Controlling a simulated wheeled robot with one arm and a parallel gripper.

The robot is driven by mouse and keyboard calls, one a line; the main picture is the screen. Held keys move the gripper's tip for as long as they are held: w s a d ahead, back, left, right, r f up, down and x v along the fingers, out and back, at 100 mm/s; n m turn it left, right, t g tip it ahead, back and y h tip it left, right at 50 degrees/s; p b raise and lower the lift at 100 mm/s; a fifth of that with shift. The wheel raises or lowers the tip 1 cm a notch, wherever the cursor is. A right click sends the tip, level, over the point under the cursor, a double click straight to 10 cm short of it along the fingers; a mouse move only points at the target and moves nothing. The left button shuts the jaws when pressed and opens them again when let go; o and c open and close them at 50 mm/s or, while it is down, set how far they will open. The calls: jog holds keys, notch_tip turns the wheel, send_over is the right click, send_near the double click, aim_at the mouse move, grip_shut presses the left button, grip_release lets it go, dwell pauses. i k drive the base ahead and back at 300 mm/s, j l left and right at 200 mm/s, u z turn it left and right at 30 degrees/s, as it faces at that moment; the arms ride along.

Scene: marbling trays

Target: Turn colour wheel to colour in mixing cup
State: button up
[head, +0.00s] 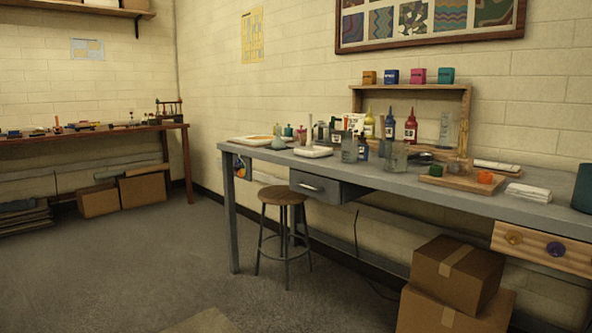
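A small multicoloured disc, which looks like the colour wheel (240,167), is below the left end of the grey workbench (333,169), partly hidden by the bench's leg and edge. Its markings are too small to read. Several clear cups and beakers stand on the bench, among them a glass cup (397,158) near the middle. I cannot tell which of them is the mixing cup or what colour is in it. My gripper is not in view.
A round stool (283,195) stands before the bench, by its drawer (318,186). Cardboard boxes (457,273) are stacked below the bench at right. Coloured bottles (410,128) crowd the bench's back. The floor (130,260) at left is open.

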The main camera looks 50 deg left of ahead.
aim_at(239, 168)
jog(key=u, duration=2.25)
jog(key=i+j, duration=0.1)
jog(key=i, duration=0.2)
